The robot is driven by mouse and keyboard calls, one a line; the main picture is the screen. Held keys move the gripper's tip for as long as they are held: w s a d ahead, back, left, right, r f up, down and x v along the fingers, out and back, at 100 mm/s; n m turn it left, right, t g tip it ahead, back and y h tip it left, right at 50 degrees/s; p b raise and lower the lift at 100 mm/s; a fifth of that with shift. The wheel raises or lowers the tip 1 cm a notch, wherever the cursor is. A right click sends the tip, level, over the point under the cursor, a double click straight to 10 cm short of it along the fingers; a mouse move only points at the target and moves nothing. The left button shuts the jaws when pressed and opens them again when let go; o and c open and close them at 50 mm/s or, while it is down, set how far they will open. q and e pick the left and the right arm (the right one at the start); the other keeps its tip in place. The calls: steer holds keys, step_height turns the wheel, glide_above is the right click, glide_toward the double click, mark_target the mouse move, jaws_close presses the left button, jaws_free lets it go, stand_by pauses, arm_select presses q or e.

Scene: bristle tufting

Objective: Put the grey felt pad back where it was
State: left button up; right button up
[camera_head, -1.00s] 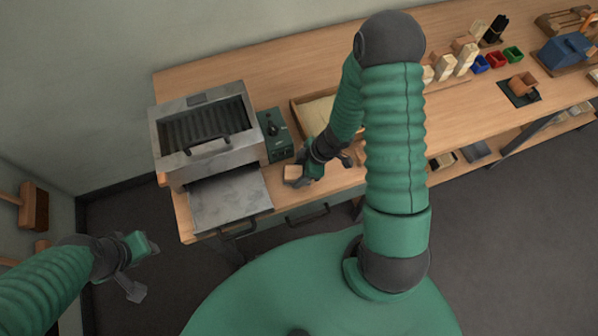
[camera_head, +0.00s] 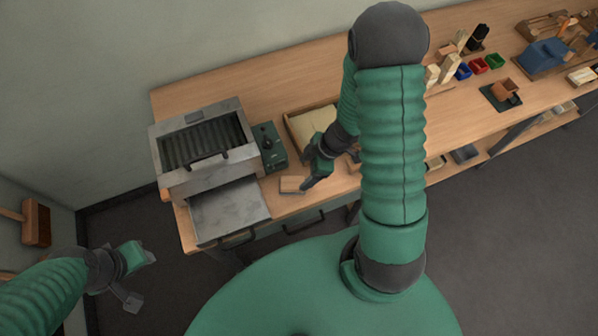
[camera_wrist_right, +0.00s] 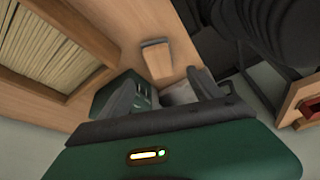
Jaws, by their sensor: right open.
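I cannot make out a grey felt pad for certain in either view. A tan block with a paler end (camera_head: 292,184) lies on the bench near its front edge, just right of the metal plate. It also shows in the wrist view (camera_wrist_right: 157,63), ahead of the fingers. My right gripper (camera_head: 308,187) is open, just right of the block. In the wrist view its two fingers (camera_wrist_right: 162,92) are spread with nothing between them. My left gripper (camera_head: 141,278) hangs at the lower left, off the bench; its jaw state is unclear.
A metal oven-like box (camera_head: 205,140) with a plate (camera_head: 230,208) in front stands at the left. A green control box (camera_head: 269,146) is beside it. A wooden tray of pale bristles (camera_head: 312,122) lies behind my right gripper. A dark mat (camera_head: 514,101) under a brown block lies farther right.

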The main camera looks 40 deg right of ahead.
steer(key=w+r+m+t+h, duration=0.2)
steer(key=w+r+m+h, duration=0.35)
steer(key=r, duration=0.55)
steer(key=s+a+r+m+g+y, duration=0.1)
steer(key=s+a+r+m+g, duration=0.1)
steer(key=s+a+m, duration=0.3)
steer(key=s+a+r, duration=0.1)
steer(key=s+a, duration=0.1)
steer(key=a, duration=0.1)
steer(key=shift+s+a+r+y, duration=0.2)
steer(key=shift+s+r+y, duration=0.05)
steer(key=shift+y, duration=0.1)
